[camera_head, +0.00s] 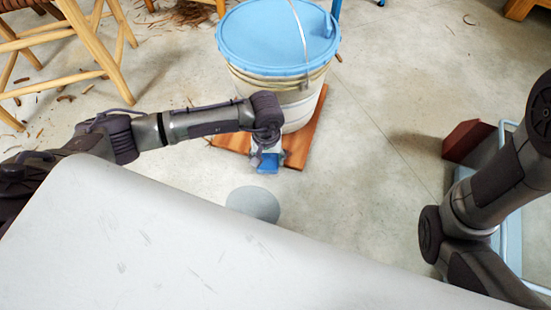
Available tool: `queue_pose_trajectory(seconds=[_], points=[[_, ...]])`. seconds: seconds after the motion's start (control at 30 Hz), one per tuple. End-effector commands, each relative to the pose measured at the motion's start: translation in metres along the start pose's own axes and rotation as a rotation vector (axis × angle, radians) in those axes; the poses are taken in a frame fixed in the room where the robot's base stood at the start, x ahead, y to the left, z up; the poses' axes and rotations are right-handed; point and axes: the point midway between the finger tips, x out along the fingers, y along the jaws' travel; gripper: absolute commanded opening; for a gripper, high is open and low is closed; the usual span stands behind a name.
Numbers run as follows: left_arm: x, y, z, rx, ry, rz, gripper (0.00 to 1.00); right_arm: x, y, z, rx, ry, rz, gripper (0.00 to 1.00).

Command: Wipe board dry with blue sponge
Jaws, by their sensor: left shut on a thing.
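The reddish-brown wooden board (308,128) lies on the floor in the upper middle of the head view. A white bucket with a blue lid hides much of it, and my left arm crosses its left part. My left gripper (267,160) is at the board's near edge, pointing down. It is shut on the blue sponge (268,164), of which only a small part shows. I cannot tell whether the sponge touches the board. My right arm shows at the right, but its gripper is out of view.
The bucket (275,85) appears to stand on the board, close behind my left gripper. A wooden chair frame (90,42) stands at upper left among scattered bark strips. A dark red block (466,141) and a pale blue metal frame (503,205) are at right.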

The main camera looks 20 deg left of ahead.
Motion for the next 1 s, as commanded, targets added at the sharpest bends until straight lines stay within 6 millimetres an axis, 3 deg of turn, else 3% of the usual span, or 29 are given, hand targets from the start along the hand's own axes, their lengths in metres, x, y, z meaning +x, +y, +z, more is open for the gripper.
queue_pose_trajectory(seconds=[0.5, 1.0], points=[[0.0, -0.04, -0.011, -0.001, 0.0, -0.001, 0.4, 0.002, 0.0, 0.001, 0.0, 0.0, 0.0, 0.4], [0.0, -0.04, -0.011, 0.001, 0.0, 0.001, 0.4, 0.002, 0.0, 0.0, 0.001, 0.001, 0.0, 0.4]])
